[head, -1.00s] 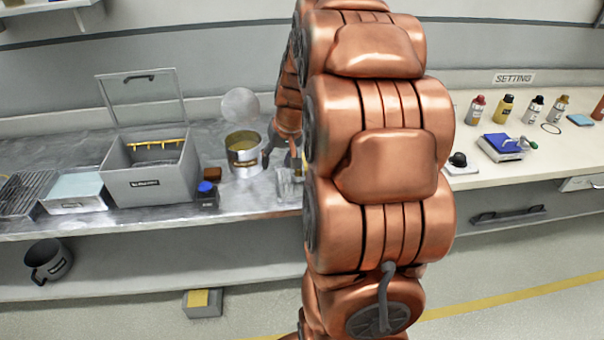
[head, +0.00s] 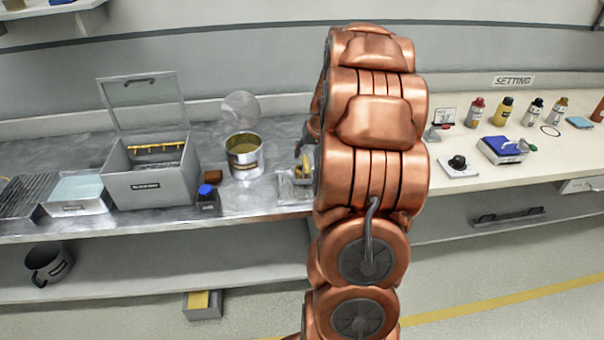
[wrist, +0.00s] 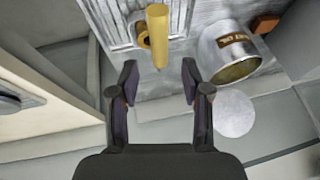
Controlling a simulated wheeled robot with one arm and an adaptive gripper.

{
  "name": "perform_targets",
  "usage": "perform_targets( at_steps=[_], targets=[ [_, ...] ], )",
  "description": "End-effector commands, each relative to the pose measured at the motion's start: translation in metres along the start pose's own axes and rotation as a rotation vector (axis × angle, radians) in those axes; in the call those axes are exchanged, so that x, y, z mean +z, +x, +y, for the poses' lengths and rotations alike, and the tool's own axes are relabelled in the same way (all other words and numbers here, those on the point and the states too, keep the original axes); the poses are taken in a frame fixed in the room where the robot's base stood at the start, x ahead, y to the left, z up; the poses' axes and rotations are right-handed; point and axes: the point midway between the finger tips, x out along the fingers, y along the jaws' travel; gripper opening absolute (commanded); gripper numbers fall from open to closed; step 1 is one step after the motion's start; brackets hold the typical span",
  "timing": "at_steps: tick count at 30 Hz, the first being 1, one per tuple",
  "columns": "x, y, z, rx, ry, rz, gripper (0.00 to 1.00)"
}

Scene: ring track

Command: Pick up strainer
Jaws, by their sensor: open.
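I cannot tell for certain which thing is the strainer. In the wrist view, a yellow cylinder (wrist: 158,38) with a round yellow-brown part beside it stands at a ribbed metal tray (wrist: 115,15), just beyond my fingertips. The yellow piece (head: 304,170) and metal tray (head: 288,190) also show in the head view, partly hidden by my arm. My gripper (wrist: 160,82) is open, with nothing between its fingers. In the head view, only a bit of it shows left of my arm.
A metal can (head: 244,160) with an upright round lid (head: 240,108) stands left of the tray. A grey open box (head: 150,185), a blue-capped bottle (head: 207,200) and a brown block (head: 212,176) are farther left. Bottles (head: 504,112) stand on the right counter.

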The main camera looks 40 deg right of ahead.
Motion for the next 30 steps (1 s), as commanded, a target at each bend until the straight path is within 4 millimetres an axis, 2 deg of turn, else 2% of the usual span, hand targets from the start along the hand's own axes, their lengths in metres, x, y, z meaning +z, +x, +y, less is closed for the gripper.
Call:
perform_targets(
  at_steps=[9,19,30],
  targets=[
    [0.001,0.034,-0.001,-0.002,0.001,-0.005,0.47],
    [0.001,0.040,-0.001,-0.001,0.001,-0.002,0.46],
    [0.001,0.040,-0.001,-0.001,0.000,-0.002,0.08]
  ],
)
